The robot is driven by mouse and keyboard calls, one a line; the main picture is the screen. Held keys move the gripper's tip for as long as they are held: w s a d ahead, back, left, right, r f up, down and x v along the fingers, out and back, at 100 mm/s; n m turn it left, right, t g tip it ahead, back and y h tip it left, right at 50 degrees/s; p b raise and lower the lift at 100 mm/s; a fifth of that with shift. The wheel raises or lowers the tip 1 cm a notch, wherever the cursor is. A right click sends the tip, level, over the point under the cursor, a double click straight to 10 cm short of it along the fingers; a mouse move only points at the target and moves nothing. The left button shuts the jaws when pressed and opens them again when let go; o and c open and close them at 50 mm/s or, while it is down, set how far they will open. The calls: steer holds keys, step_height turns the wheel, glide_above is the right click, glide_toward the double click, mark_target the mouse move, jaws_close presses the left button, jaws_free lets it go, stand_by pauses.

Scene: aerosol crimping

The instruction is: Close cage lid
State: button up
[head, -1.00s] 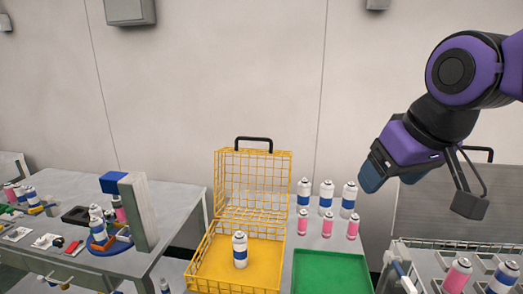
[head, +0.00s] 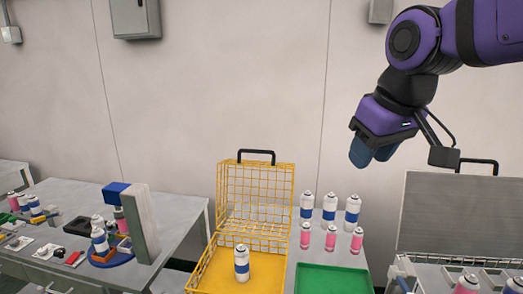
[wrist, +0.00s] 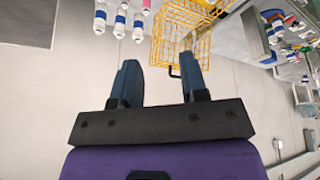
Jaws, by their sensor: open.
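The yellow wire cage (head: 225,268) stands on the table with its lid (head: 256,194) swung up, roughly upright at the back. The lid has a black handle (head: 257,154) on its top edge. One white and blue can (head: 242,263) stands inside the cage. My gripper (head: 372,160) is open and empty, up in the air to the right of the lid and above the row of cans. In the wrist view the blue fingers (wrist: 159,82) are apart with nothing between them, and the cage lid (wrist: 183,35) shows beyond them.
Several white and blue cans (head: 329,207) and pink cans (head: 331,239) stand right of the cage, behind a green tray (head: 333,279). A grey lidded rack (head: 452,215) is at the right. A cluttered workbench (head: 180,215) is at the left.

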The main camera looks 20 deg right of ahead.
steer(key=w+a+r+n+g, duration=0.2)
steer(key=w+n, duration=0.2)
steer(key=w, duration=1.3)
steer(key=w+a+r+n+g, duration=0.2)
steer(key=w+a+n, duration=0.15)
steer(key=w, duration=1.35)
steer(key=w+f+n+g, duration=0.1)
steer(key=w+f+n, duration=0.3)
steer(key=w+f, duration=0.5)
steer(key=shift+m+y, duration=0.25)
steer(key=shift+y, duration=0.05)
steer(key=f, duration=0.8)
steer(key=shift+w+a+f, duration=0.1)
steer(key=shift+w+f, duration=0.25)
steer(key=shift+w, duration=0.05)
jaws_close()
